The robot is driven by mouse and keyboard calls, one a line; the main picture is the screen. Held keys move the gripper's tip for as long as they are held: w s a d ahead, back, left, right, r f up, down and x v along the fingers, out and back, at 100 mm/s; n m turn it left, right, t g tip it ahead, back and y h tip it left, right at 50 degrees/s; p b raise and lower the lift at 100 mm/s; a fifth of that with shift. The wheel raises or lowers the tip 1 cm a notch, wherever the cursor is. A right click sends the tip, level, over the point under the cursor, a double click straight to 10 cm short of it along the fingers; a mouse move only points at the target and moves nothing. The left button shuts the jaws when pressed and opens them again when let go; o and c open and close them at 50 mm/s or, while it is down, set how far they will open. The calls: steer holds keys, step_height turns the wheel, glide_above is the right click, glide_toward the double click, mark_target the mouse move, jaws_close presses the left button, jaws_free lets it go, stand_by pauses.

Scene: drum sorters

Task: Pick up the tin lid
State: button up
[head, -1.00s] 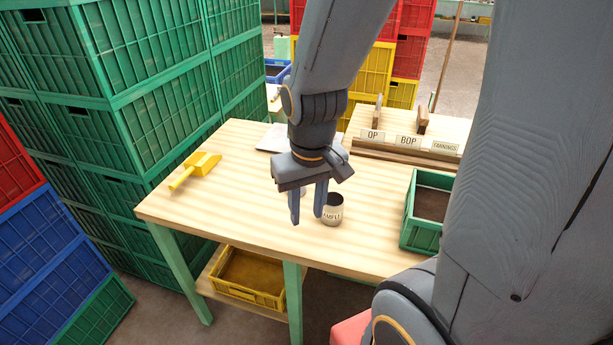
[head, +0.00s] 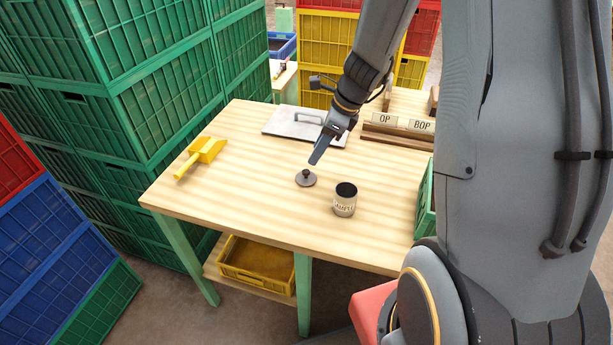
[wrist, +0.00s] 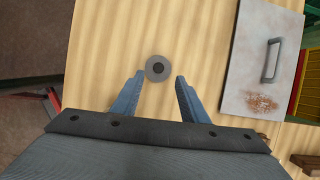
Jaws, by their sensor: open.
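The tin lid (head: 306,178) is a small grey disc with a dark round knob, lying flat on the wooden table (head: 240,155). It also shows in the wrist view (wrist: 157,68), just beyond my fingertips and roughly between their lines. My gripper (head: 316,158) is open and empty, above the table and slightly behind the lid in the head view; its two fingers (wrist: 156,76) stand apart in the wrist view. The open tin (head: 344,204), labelled and dark inside, stands upright to the right of the lid, apart from it.
A metal plate with a handle (head: 302,124) lies at the table's back. A yellow scoop (head: 204,151) is at left. Signs marked OP and BOP (head: 403,122) and a green crate (head: 425,205) are at right. Stacked green crates (head: 165,75) rise behind the left edge.

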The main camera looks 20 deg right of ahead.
mark_target(306, 171)
steer(key=shift+p+x, duration=0.45)
steer(key=shift+x, duration=3.45)
steer(key=shift+s, duration=0.15)
jaws_close()
